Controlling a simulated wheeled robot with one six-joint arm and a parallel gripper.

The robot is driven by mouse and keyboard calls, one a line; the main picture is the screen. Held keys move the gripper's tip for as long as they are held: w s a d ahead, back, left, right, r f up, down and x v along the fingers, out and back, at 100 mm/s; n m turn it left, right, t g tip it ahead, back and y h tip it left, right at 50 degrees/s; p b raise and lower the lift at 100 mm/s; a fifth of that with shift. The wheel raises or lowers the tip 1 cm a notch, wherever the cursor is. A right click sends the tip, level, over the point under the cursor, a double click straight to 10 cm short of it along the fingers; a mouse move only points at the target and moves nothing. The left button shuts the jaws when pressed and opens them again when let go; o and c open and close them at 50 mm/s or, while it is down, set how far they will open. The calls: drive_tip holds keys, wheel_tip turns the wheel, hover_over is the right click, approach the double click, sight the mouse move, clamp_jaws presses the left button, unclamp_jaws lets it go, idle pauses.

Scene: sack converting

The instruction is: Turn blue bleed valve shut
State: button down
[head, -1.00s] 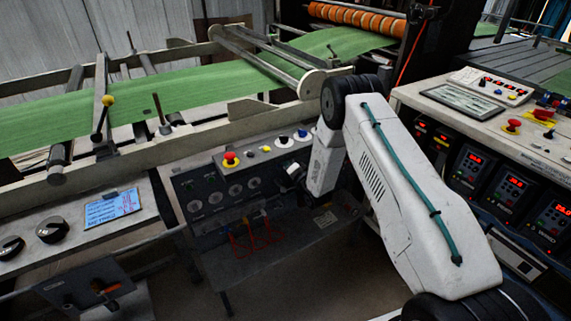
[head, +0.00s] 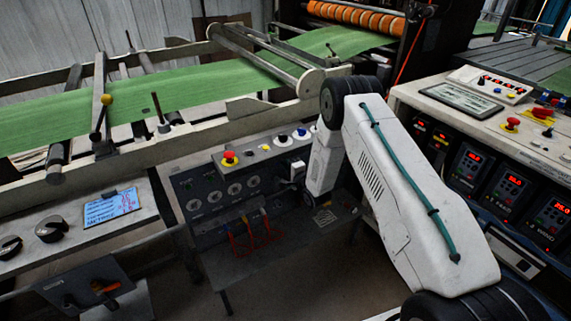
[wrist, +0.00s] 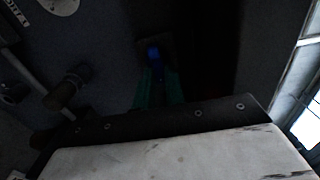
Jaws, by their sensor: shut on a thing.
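The blue bleed valve (wrist: 153,53) shows in the wrist view as a small blue knob or handle end against a dark panel, upper middle of the picture. My gripper (wrist: 157,76) has two teal fingers just below it in the picture, close together and shut on the blue part. The valve's body and its exact angle are lost in shadow. In the head view my forearm reaches down to the right end of the dark control panel (head: 212,197), and it hides my fingers and the valve there.
In the wrist view a dark knob (wrist: 66,88) stands left of my fingers. A green web (head: 130,95) runs behind; a cabinet with red displays (head: 473,163) stands right.

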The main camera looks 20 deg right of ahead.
drive_tip(key=shift+d, duration=0.1)
drive_tip(key=c, duration=1.5)
unclamp_jaws()
drive_tip(key=shift+o, duration=0.2)
drive_tip(key=v, duration=0.8)
